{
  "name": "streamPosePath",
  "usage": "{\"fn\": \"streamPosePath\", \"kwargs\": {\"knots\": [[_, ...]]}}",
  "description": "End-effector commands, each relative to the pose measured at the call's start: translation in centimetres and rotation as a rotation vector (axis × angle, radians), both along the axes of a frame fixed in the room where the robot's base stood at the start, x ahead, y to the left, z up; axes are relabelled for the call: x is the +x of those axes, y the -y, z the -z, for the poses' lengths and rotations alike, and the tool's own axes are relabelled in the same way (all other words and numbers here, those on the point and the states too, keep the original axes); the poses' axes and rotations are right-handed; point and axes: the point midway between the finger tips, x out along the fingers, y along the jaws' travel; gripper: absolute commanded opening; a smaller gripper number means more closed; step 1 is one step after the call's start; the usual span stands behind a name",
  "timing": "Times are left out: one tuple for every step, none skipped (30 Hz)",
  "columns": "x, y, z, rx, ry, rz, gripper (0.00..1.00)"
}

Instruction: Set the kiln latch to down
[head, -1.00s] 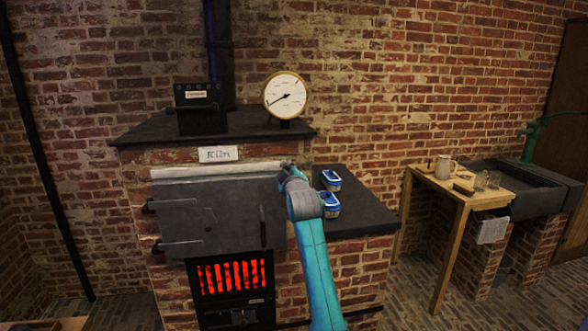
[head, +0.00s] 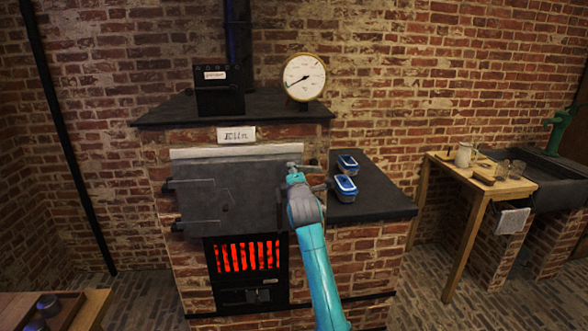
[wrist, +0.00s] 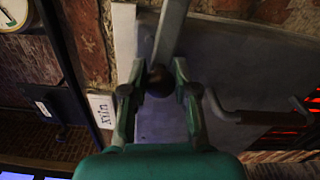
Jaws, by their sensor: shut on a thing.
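The kiln (head: 180,262) is brick with a grey door (head: 215,197). The kiln latch (head: 305,167) is a grey bar by the door's upper right corner. It lies roughly level, its knob end towards the door. In the wrist view the latch bar (wrist: 171,35) runs from the top edge down to a dark round knob (wrist: 160,80). My gripper (head: 294,177) is at this knob. The wrist view shows both fingers of my gripper (wrist: 158,85) shut around it. Part of the latch is hidden behind my gripper in the head view.
A door handle (wrist: 250,116) lies close to my gripper. Two blue-and-white tubs (head: 346,188) stand on the dark side counter (head: 372,205). A red-glowing grate (head: 245,257) is below the door. A gauge (head: 304,78) and black box (head: 219,95) stand on top.

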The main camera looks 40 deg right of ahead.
Motion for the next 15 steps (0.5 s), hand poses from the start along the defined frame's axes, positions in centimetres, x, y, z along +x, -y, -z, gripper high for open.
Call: {"fn": "streamPosePath", "kwargs": {"knots": [[0.03, -0.05, 0.28, -0.016, -0.013, -0.001, 0.00], [0.04, -0.05, 0.41, -0.028, -0.022, -0.001, 0.00], [0.04, -0.05, 0.55, -0.040, -0.032, -0.001, 0.00], [0.04, -0.06, 0.64, -0.049, -0.038, -0.001, 0.00], [0.05, -0.06, 0.72, -0.057, -0.044, -0.001, 0.00], [0.04, -0.06, 0.81, -0.066, -0.051, -0.001, 0.00], [0.04, -0.06, 0.86, -0.072, -0.055, -0.001, 0.00], [0.05, -0.06, 0.91, -0.078, -0.058, 0.000, 0.00], [0.05, -0.06, 0.96, -0.084, -0.062, 0.000, 0.00], [0.04, -0.06, 0.99, -0.087, -0.064, 0.000, 0.00], [0.05, -0.06, 1.03, -0.090, -0.067, 0.000, 0.00], [0.04, -0.06, 1.05, -0.092, -0.068, 0.000, 0.00], [0.04, -0.06, 1.07, -0.094, -0.070, 0.000, 0.00], [0.05, -0.07, 1.09, -0.096, -0.071, 0.000, 0.00], [0.04, -0.06, 1.12, -0.097, -0.072, 0.000, 0.00]]}}
